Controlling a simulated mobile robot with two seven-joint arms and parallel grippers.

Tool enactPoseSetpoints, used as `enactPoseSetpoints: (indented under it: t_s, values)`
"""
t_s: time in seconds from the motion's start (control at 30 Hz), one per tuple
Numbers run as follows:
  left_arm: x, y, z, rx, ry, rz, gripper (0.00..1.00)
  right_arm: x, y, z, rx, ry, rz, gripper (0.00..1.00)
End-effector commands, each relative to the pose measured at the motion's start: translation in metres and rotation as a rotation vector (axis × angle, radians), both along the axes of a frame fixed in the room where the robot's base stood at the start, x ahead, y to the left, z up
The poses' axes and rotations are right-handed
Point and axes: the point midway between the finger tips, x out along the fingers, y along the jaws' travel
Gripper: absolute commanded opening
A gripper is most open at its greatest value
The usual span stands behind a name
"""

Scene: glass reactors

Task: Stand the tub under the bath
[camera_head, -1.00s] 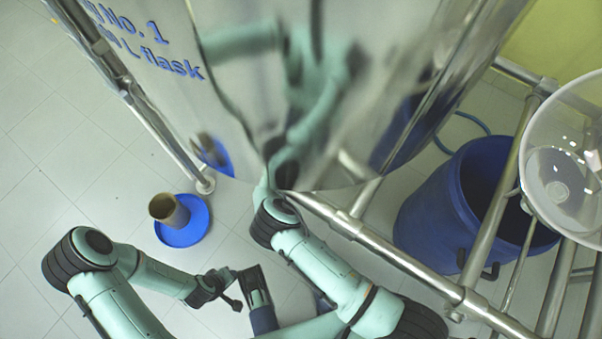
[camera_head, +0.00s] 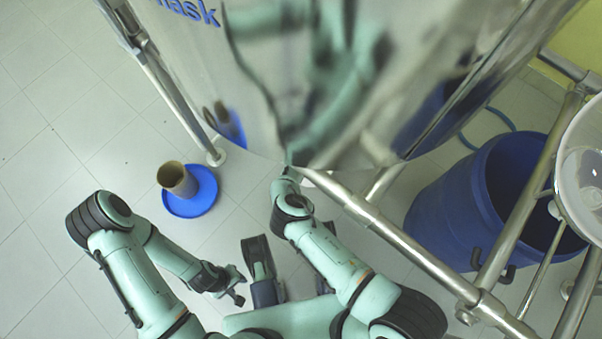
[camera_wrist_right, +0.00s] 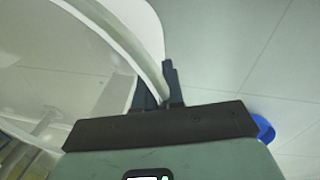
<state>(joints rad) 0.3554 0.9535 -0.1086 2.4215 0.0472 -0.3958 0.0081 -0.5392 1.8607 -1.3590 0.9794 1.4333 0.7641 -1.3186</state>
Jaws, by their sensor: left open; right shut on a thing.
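The bath (camera_head: 300,80) is a large shiny steel vessel at the top of the head view, with blue lettering on its side. My right arm reaches up to its lower edge, and the right gripper is hidden there in the head view. In the right wrist view, my right gripper (camera_wrist_right: 168,90) is shut on the rim of a pale, whitish tub (camera_wrist_right: 125,35), which extends to the left. The tub's base and what is under it cannot be made out. My left gripper (camera_head: 239,284) is open and empty, low over the floor, away from the bath.
A blue disc (camera_head: 204,202) with a brown cylinder (camera_head: 177,179) on it lies left of the bath. A blue drum (camera_head: 445,215) stands at right behind metal frame tubes (camera_head: 400,240). A clear round vessel (camera_head: 585,180) is at the right edge. The left floor is free.

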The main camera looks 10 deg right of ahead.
Motion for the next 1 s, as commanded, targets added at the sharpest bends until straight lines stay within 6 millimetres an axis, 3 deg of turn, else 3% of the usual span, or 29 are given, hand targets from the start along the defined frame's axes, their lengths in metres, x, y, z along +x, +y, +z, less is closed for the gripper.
enactPoseSetpoints:
  t_s: [0.67, 0.77, 1.0]
  values:
    - [0.002, 0.000, 0.001, 0.000, -0.005, -0.001, 0.43, 0.002, 0.000, -0.009, -0.002, -0.005, 0.001, 0.00]
    - [0.002, 0.000, 0.001, 0.000, -0.005, -0.002, 0.43, 0.001, 0.000, -0.010, -0.001, -0.003, 0.000, 0.33]
    - [0.002, 0.000, 0.001, 0.000, -0.005, -0.001, 0.43, 0.001, 0.000, -0.010, 0.000, -0.002, 0.000, 0.33]
